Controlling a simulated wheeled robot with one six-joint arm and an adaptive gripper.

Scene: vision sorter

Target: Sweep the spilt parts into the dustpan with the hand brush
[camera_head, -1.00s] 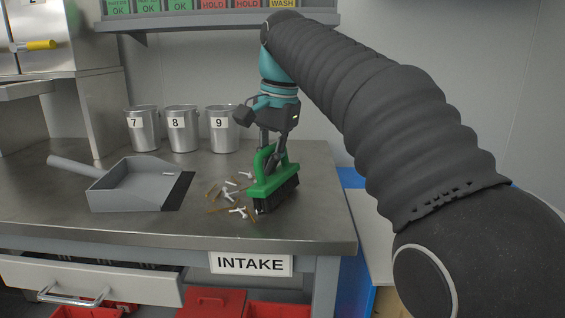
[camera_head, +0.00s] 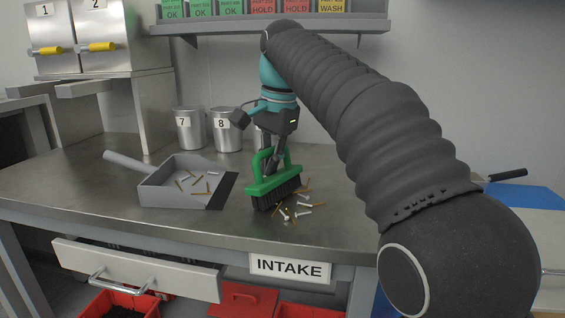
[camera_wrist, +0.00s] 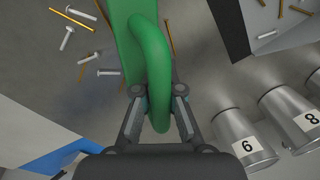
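The green hand brush (camera_head: 273,188) stands bristles-down on the bench, just right of the dustpan's lip. My gripper (camera_head: 269,163) is shut on its looped handle; in the wrist view the handle (camera_wrist: 156,70) passes between the fingers (camera_wrist: 160,108). The grey dustpan (camera_head: 155,194) has its dark lip toward the brush and its handle to the back left. Several spilt parts (camera_head: 194,183), brown sticks and white screw-like pieces, lie in the pan. Several more parts (camera_head: 296,211) lie on the bench, right of the brush; some may be hidden by it.
Metal cans labelled 7 (camera_head: 189,130) and 8 (camera_head: 226,130) stand behind the pan, another partly behind my gripper. A shelf with coloured labels (camera_head: 270,24) hangs above. The open drawer (camera_head: 135,268) juts from the bench front. The bench left of the pan is clear.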

